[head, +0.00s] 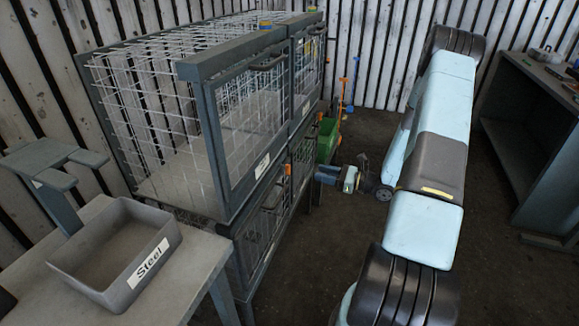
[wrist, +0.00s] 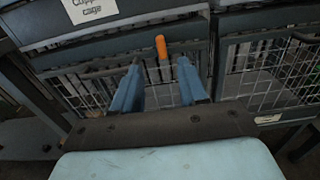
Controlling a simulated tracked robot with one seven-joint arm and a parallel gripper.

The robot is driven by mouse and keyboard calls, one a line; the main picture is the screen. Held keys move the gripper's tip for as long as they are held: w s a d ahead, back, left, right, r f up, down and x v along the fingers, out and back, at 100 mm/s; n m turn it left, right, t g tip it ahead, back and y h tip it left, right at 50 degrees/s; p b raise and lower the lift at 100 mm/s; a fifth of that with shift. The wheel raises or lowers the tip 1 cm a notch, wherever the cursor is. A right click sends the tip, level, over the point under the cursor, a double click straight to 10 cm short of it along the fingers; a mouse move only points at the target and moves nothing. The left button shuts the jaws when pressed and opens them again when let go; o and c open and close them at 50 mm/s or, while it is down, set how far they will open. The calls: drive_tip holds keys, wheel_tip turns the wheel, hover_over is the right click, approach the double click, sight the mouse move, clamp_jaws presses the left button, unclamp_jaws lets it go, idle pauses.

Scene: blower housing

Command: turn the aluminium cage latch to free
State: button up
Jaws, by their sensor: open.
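An orange latch handle (wrist: 161,46) stands upright in the wrist view, at the top of a lower cage door (wrist: 75,93). My gripper (wrist: 159,64) is open, with its two blue fingers on either side of the handle's line and a gap to each side. The handle's tip shows beyond the fingertips; I cannot tell how deep it sits between them. In the head view my gripper (head: 328,174) points left at the front of the lower cages, and this latch is hidden there. No label naming aluminium is readable.
A label with "cage" (wrist: 91,10) is on the upper cage above the latch. Stacked wire cages (head: 248,130) stand left of my arm. A grey bin marked "Steel" (head: 115,250) sits on a table at front left. A shelf unit (head: 530,130) stands right; floor between is open.

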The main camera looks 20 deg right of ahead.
sight(288, 165)
drive_tip(key=x, duration=1.3)
drive_tip(key=shift+w+a, duration=0.2)
drive_tip(key=shift+a, duration=0.05)
drive_tip(key=shift+c, duration=0.2)
clamp_jaws()
drive_tip(key=shift+d, duration=0.2)
drive_tip(key=shift+a, duration=0.1)
